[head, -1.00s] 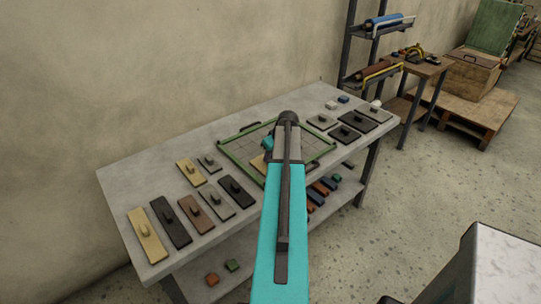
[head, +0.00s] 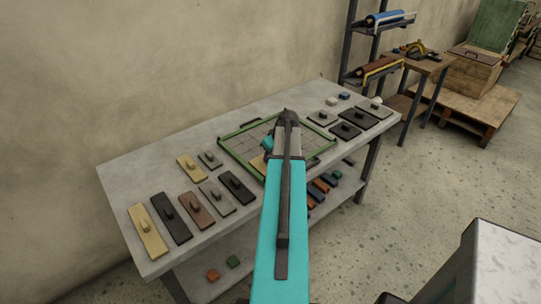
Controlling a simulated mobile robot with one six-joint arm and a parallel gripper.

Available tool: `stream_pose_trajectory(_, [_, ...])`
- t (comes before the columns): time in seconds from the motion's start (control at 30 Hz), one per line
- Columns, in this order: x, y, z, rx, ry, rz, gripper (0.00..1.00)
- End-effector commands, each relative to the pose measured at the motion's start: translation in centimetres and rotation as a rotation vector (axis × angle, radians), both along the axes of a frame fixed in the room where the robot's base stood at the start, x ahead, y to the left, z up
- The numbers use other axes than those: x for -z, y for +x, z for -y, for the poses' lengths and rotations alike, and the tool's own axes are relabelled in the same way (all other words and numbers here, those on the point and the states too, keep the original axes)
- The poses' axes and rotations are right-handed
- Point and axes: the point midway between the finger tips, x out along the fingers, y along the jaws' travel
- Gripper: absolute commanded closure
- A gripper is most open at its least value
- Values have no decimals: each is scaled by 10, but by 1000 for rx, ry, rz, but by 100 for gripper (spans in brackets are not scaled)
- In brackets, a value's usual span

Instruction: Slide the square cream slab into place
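A cream slab (head: 258,163) shows only in part inside the green-framed grid tray (head: 235,165), at its near side. My arm covers the rest of it, so I cannot tell its full shape or whether it lies flat. A teal wrist part of my arm (head: 267,145) shows just above the slab. My gripper's fingers are hidden behind the arm, so I cannot see whether they hold the slab. Other cream slabs with knobs lie on the table left of the tray: a small one (head: 191,167) and a long one (head: 148,232).
Dark, brown and grey knobbed slabs (head: 236,187) lie left of the tray, with more (head: 345,130) to its right. A rack with rolls (head: 390,20) stands behind. The table's far left is clear.

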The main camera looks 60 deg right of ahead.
Motion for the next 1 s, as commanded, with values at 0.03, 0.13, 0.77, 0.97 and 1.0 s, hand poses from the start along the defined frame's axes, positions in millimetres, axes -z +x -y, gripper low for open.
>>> stream_pose_trajectory(0.03, [0, -1, -2, 0, 1, -1, 100])
stream_pose_trajectory(0.13, [0, -2, -5, 0, 1, -1, 100])
stream_pose_trajectory(0.77, [1, -4, -9, -1, 4, -2, 63])
stream_pose_trajectory(0.97, [0, -4, -8, -1, 2, 0, 63])
stream_pose_trajectory(1.0, [0, -4, -8, 0, 1, -1, 63])
